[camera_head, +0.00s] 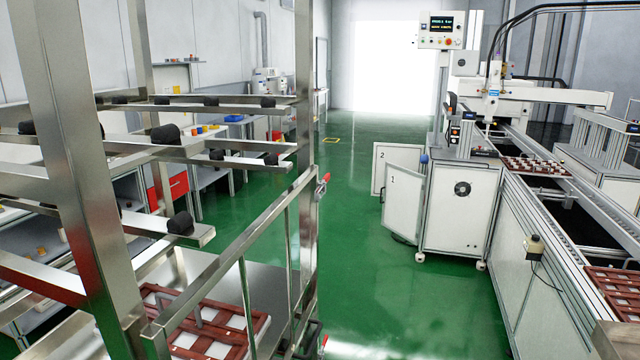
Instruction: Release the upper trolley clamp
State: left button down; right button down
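The upper trolley clamp (322,187) is a small metal clamp with a red handle tip. It sits on the right upright post of the steel trolley (305,110), at the level of the trolley's top side rail. The handle tip points up and to the right; from this distance I cannot tell whether the clamp is latched. Lower on the same post is a dark fitting (308,338) with a bit of red beside it, partly cut by the bottom edge. Neither of my grippers shows in the head view.
The trolley's frame fills the left, with black rollers on its upper bars and a brown tray (205,325) low inside. Green floor (370,250) is open right of the trolley. A white cabinet (460,215) with open doors and the conveyor (565,270) stand at right.

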aim_at(326, 178)
jog(key=k, duration=0.3)
jog(key=u, duration=2.35)
jog(key=l, duration=2.6)
jog(key=l+u, duration=0.1)
jog(key=l, duration=2.55)
jog(key=k, duration=0.05)
